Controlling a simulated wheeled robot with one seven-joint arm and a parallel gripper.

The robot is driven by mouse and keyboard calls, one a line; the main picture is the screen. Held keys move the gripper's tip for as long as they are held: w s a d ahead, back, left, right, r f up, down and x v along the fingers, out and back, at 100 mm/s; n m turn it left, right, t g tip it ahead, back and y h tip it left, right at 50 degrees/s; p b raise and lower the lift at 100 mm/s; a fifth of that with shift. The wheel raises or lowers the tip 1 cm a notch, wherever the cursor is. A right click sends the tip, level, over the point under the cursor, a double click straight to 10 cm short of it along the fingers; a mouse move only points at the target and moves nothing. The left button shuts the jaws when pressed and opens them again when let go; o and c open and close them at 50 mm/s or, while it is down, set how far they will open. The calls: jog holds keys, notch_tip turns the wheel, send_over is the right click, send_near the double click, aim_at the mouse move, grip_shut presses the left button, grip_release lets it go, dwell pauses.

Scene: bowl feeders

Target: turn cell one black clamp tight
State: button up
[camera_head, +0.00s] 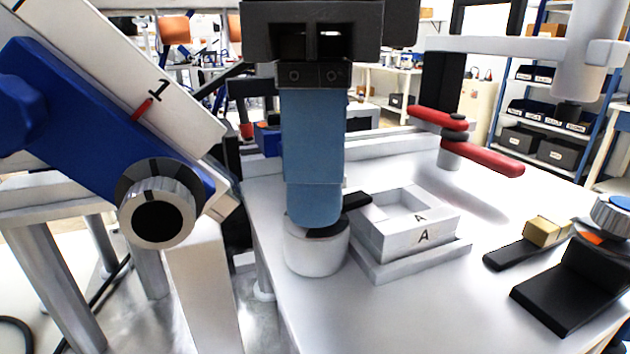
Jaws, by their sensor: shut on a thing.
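My gripper (315,218) points straight down in the middle of the view, its blue finger over a short white round post (316,254). It is shut on the black clamp (357,201), whose hub sits on top of that post. One black arm of the clamp sticks out to the right, towards the rim of a white square block marked A (423,237). Whether the arm presses on the block cannot be told. The finger hides most of the clamp's hub and any arm behind it. A sloping white plate marked 1 (157,88) stands at the left.
A red two-armed clamp (465,140) stands on a post behind the block. A dark base with a tan block (543,231) and a black wedge-shaped part (572,288) lie at the right. A blue bar with a silver knob (160,204) fills the left. The front table surface is clear.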

jog(key=shift+m+b, duration=0.3)
jog(key=shift+m, duration=0.3)
jog(key=o, duration=1)
jog(key=shift+o, duration=0.2)
notch_tip(320, 180, up, 8)
jog(key=shift+f+p, duration=0.1)
jog(key=shift+p, duration=0.4)
